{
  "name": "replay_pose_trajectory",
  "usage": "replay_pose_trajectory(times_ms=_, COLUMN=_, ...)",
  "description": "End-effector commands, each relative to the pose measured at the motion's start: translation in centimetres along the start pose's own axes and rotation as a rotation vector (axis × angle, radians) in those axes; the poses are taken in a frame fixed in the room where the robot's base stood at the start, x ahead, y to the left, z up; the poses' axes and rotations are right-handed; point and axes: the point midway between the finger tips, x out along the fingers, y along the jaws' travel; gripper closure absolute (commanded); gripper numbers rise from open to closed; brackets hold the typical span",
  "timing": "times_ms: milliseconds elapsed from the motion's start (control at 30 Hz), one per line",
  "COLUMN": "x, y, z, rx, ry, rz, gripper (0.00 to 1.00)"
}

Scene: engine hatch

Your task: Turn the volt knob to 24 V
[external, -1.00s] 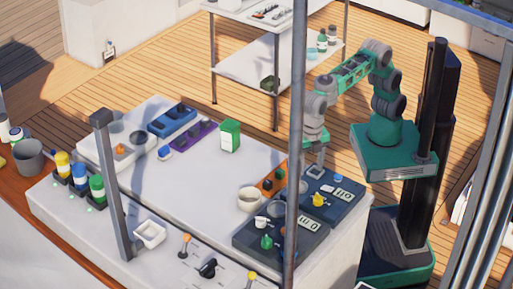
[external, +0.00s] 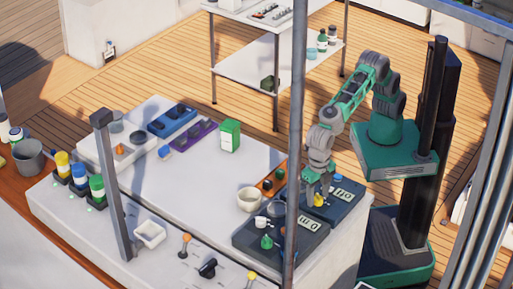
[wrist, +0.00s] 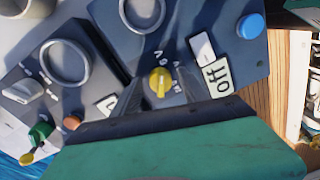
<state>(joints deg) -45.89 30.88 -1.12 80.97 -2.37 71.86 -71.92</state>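A yellow knob (wrist: 160,82) with a raised grip bar sits on a dark blue panel (wrist: 205,20). Small white marks surround it, too blurred to read surely. It also shows in the external view (external: 319,201), partly hidden by my gripper. My gripper (wrist: 158,88) is over this panel, fingers pointing down, one on each side of the knob. The fingers look apart; I cannot tell whether they touch the knob. A pale display (wrist: 219,76) beside the knob seems to read "Off".
A blue button (wrist: 250,26) and a metal ring (wrist: 144,10) are on the same panel. A second dark panel with a green knob (wrist: 40,132) and another ring (wrist: 65,62) is alongside. A grey post (external: 295,130) crosses the external view near the panels.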

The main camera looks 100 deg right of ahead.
Motion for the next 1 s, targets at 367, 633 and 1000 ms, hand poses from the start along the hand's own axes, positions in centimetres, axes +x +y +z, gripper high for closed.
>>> replay_pose_trajectory(times_ms=367, x=-0.03, y=-0.01, z=0.02, rx=0.001, ry=0.000, rz=0.000, gripper=0.81)
replay_pose_trajectory(times_ms=633, x=-0.04, y=-0.01, z=0.02, rx=0.001, ry=0.000, rz=0.000, gripper=1.00)
replay_pose_trajectory(times_ms=1000, x=-0.06, y=-0.03, z=0.03, rx=0.027, ry=0.001, rz=-0.001, gripper=1.00)
